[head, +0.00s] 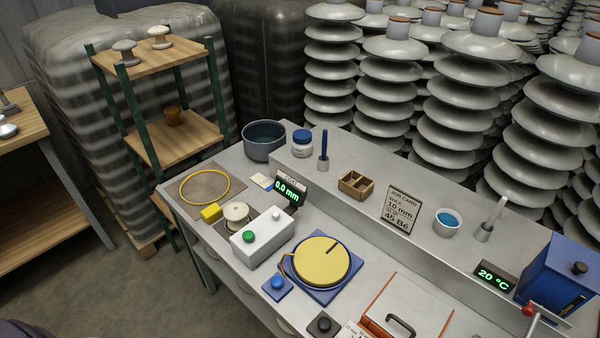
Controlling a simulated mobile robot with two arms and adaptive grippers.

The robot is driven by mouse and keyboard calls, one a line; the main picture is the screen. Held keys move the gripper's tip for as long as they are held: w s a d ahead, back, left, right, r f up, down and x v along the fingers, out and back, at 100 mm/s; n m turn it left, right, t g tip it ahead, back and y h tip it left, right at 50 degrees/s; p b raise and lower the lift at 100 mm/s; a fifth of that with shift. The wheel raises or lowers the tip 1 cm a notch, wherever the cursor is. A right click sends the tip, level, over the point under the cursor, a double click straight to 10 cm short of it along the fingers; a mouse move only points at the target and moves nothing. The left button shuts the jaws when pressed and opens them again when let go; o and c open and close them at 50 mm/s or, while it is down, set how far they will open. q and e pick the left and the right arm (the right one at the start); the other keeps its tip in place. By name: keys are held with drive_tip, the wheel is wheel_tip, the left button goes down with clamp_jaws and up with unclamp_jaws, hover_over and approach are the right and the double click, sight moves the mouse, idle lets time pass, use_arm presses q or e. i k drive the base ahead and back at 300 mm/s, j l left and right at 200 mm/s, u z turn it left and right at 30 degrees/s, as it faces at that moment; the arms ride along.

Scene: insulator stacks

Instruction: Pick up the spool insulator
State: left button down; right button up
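No piece is marked as the spool insulator, and I cannot tell for certain which one it is. On the top board of the wooden rack stand a grey insulator (126,51) and, to its right, a cream insulator (159,38), both with wide caps. A small brown, waisted insulator (174,116) stands upright on the lower board. A pale round flanged piece (236,212) sits on the grey bench, partly hidden by a white box. Neither of my grippers shows in the head view.
The rack (170,143) has green posts. The bench (205,252) carries a yellow disc (321,261) on a blue base, a white button box (262,238) and a dark pot (264,140). Tall insulator stacks (388,100) stand behind. A wooden table (33,122) is at left; floor between is clear.

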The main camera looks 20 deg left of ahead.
sight(236, 212)
drive_tip(key=k+u, duration=0.1)
drive_tip(key=u, duration=0.3)
drive_tip(key=k+j+u, duration=0.1)
drive_tip(key=u, duration=0.35)
drive_tip(key=j+u, duration=0.15)
drive_tip(key=u, duration=0.25)
drive_tip(key=k, duration=0.05)
